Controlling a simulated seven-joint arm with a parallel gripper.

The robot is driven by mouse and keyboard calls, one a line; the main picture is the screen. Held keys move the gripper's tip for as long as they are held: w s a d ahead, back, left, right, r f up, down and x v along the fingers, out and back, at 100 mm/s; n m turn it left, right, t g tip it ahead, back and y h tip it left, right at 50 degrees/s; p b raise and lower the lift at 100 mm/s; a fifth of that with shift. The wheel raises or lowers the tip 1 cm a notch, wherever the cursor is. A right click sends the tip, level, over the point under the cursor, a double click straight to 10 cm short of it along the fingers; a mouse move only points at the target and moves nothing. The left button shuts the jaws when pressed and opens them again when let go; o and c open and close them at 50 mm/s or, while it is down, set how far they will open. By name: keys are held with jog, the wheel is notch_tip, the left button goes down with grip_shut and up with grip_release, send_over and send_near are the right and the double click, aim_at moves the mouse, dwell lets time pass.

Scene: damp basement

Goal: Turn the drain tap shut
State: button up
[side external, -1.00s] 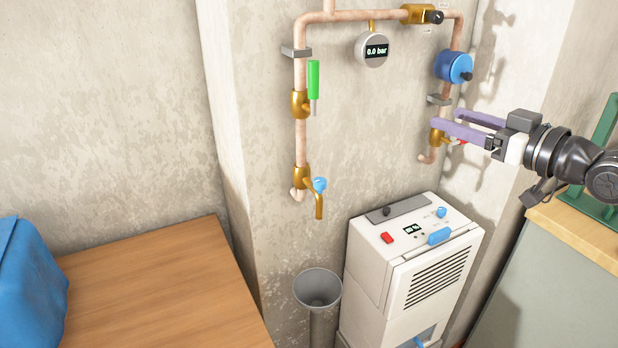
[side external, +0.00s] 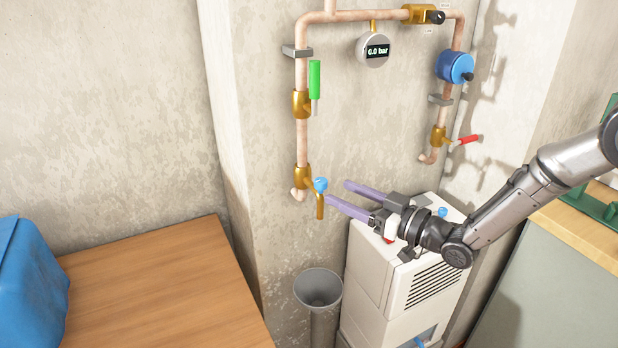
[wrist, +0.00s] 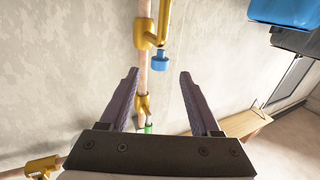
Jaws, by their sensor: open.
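The drain tap (side external: 319,200) is a brass spout with a small blue knob (side external: 320,185) at the lower end of the left copper pipe. My gripper (side external: 338,192) is open and empty, just right of the tap, with its purple fingers pointing left towards it. In the wrist view, the blue knob (wrist: 161,62) shows between the open fingertips (wrist: 159,73), slightly beyond them. I see no contact between fingers and knob. The knob's exact turn is too small to tell.
A green-handled valve (side external: 314,80) sits above the tap, and a red-handled valve (side external: 467,140) sits on the right pipe. A grey funnel (side external: 318,288) stands below the tap. A white dehumidifier (side external: 385,270) stands beneath my arm. A wooden table (side external: 160,290) is at left.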

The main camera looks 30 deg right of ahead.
jog(key=x, duration=0.9)
jog(key=shift+w, duration=0.35)
jog(key=shift+a, duration=0.1)
grip_shut()
